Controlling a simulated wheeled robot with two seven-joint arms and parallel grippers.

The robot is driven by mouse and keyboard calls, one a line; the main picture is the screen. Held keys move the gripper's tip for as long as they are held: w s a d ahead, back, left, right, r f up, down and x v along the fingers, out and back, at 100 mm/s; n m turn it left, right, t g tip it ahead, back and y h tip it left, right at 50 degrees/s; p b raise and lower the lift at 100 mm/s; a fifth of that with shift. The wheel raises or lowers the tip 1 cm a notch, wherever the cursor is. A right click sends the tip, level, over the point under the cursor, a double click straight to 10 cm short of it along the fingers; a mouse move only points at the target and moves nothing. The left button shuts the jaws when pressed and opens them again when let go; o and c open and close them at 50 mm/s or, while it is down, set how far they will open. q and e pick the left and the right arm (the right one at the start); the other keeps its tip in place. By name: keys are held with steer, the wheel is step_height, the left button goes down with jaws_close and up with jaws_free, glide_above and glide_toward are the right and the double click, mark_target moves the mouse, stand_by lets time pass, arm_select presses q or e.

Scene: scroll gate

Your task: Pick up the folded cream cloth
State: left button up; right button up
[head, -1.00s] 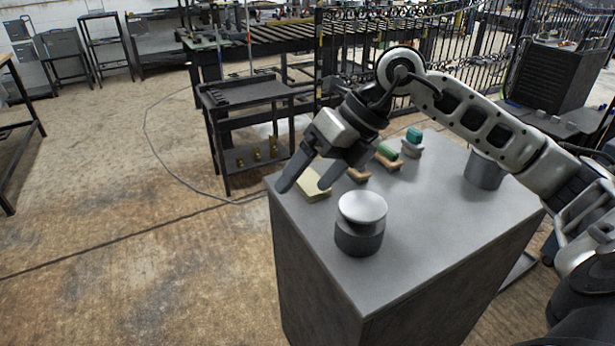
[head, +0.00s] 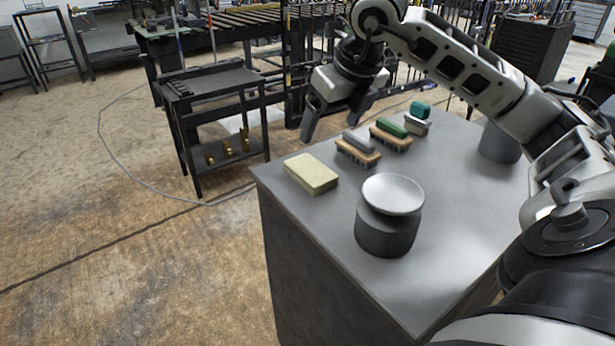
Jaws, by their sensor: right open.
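The folded cream cloth (head: 311,174) lies flat as a thick rectangular pad near the left corner of the grey worktop (head: 330,215). It is fully visible with nothing on it. My right gripper (head: 328,130) is open and empty, its fingers pointing down. It appears above and behind the cloth, apart from it; its exact height is hard to tell. My left gripper is out of view.
A grey canister with a pale round top (head: 390,215) stands right of the cloth. A grey-backed brush (head: 358,148), a green-backed brush (head: 391,134) and a teal-topped item (head: 419,112) line the back. A second canister (head: 501,142) stands right. A dark cart (head: 215,125) is beyond.

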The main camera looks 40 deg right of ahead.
glide_toward(311, 169)
steer(key=x, duration=0.2)
steer(key=shift+d+f, duration=0.25)
steer(key=shift+f, duration=0.1)
steer(key=shift+x, duration=3.1)
steer(key=shift+w+a, duration=0.15)
steer(key=shift+a, duration=0.05)
steer(key=shift+r, duration=0.1)
steer(key=c, duration=1.1)
